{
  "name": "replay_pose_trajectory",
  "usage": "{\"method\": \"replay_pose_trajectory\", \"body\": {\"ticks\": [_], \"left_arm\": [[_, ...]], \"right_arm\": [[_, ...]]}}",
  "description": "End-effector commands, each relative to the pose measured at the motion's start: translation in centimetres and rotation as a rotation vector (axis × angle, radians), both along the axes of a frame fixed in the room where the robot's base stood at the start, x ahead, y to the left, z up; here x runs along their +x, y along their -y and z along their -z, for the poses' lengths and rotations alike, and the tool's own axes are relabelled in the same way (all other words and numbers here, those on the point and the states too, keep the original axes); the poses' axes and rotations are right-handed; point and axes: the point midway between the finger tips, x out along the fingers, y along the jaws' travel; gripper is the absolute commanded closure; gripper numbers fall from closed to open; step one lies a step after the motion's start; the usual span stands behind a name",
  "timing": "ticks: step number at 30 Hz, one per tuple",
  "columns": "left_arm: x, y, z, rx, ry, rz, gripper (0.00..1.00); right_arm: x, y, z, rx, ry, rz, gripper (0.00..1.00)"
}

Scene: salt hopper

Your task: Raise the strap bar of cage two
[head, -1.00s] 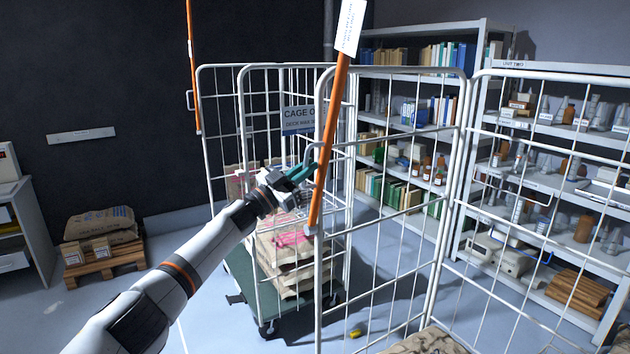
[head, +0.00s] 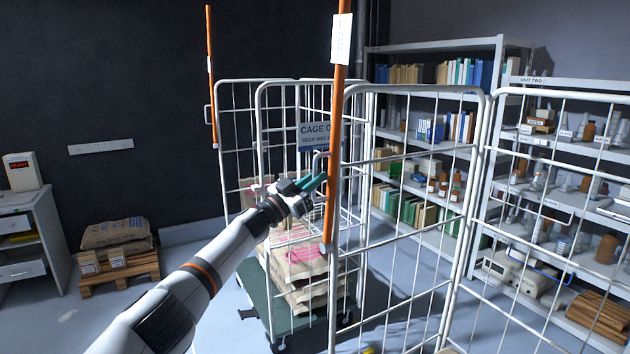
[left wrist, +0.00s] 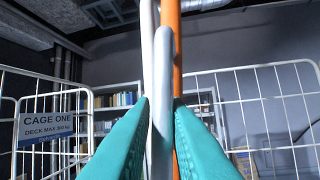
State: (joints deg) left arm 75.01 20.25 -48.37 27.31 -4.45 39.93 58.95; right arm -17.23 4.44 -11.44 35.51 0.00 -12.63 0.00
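The orange strap bar (head: 336,120) stands nearly upright at the left front post of the near wire cage (head: 487,200), its lower end at a grey bracket. A white tag (head: 341,40) hangs high on it, its text unreadable. Its grey loop handle (left wrist: 163,90) sits between the teal fingers of my left gripper (head: 318,182), which look closed on it from both sides in the left wrist view. The near cage shows no readable number. The cage behind carries a "CAGE ONE" sign (head: 315,135). My right gripper is not in view.
Cage one holds sacks (head: 300,255) on a green deck and has its own upright orange bar (head: 211,80). Shelving (head: 500,60) stands behind the cages. A pallet with a sack (head: 118,270) and a drawer cabinet (head: 25,250) stand left, with bare floor between.

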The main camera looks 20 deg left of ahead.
Motion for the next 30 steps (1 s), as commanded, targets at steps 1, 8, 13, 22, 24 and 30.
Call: {"method": "replay_pose_trajectory", "body": {"ticks": [1, 8, 13, 22, 24, 30], "left_arm": [[0.0, -0.2, -0.2, -0.002, 0.003, -0.003, 0.78], [0.0, -0.1, -0.1, 0.001, 0.003, -0.001, 0.67], [-0.1, -0.1, 0.0, 0.002, 0.003, 0.001, 0.67], [-1.8, -1.4, 1.1, 0.004, 0.002, 0.0, 0.67], [-2.5, -2.0, 1.7, 0.003, 0.002, -0.001, 0.67], [-4.9, -3.9, 3.1, 0.005, 0.002, -0.001, 0.67]], "right_arm": [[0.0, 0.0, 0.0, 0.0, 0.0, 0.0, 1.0], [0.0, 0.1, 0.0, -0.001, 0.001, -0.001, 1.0], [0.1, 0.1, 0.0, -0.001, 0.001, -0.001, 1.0], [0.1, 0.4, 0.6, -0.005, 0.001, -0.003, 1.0], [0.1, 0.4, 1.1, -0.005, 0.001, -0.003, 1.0], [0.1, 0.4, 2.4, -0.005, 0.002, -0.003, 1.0]]}}
